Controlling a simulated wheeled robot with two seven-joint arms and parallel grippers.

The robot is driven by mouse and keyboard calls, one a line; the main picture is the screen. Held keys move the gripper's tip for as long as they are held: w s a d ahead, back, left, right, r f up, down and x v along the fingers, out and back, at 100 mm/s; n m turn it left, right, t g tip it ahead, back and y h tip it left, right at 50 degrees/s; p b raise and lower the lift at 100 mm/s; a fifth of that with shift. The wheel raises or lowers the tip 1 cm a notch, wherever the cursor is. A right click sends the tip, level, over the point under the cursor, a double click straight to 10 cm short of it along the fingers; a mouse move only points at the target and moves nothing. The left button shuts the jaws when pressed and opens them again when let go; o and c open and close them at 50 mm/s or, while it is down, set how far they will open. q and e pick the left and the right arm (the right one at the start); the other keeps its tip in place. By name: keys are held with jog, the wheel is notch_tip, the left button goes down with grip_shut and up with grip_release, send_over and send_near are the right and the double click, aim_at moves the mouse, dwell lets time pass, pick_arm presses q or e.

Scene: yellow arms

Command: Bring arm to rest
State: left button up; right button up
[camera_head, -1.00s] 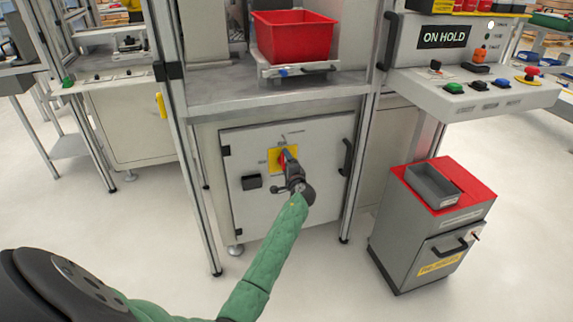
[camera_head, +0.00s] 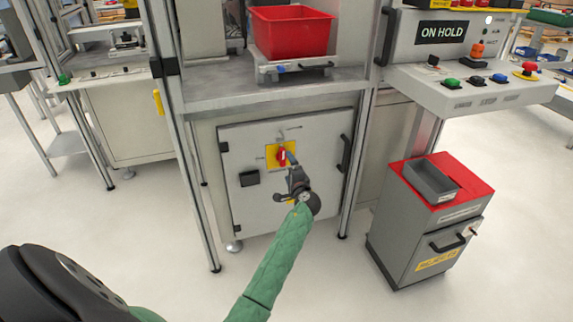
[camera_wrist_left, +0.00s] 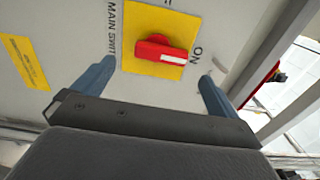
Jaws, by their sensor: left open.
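The main switch's red handle (camera_head: 282,156) sits on a yellow plate on the cabinet door. In the left wrist view the red handle (camera_wrist_left: 160,50) lies lengthwise toward the "ON" label, with "MAIN SWITCH" printed on the other side. My left gripper (camera_head: 291,160), on a green-sleeved arm, is in front of the door, just below and right of the switch in the head view. In the left wrist view its two blue-grey fingers (camera_wrist_left: 155,84) are spread wide with nothing between them, apart from the handle. My right gripper is not in view.
A red bin (camera_head: 292,32) stands on the machine shelf above the door. At right is a control panel (camera_head: 470,88) with buttons and an "ON HOLD" display. A grey, red-topped cabinet (camera_head: 425,225) stands below it. Metal posts flank the door; floor in front is open.

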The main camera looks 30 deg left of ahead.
pick_arm(q)
jog(key=shift+v, duration=0.9)
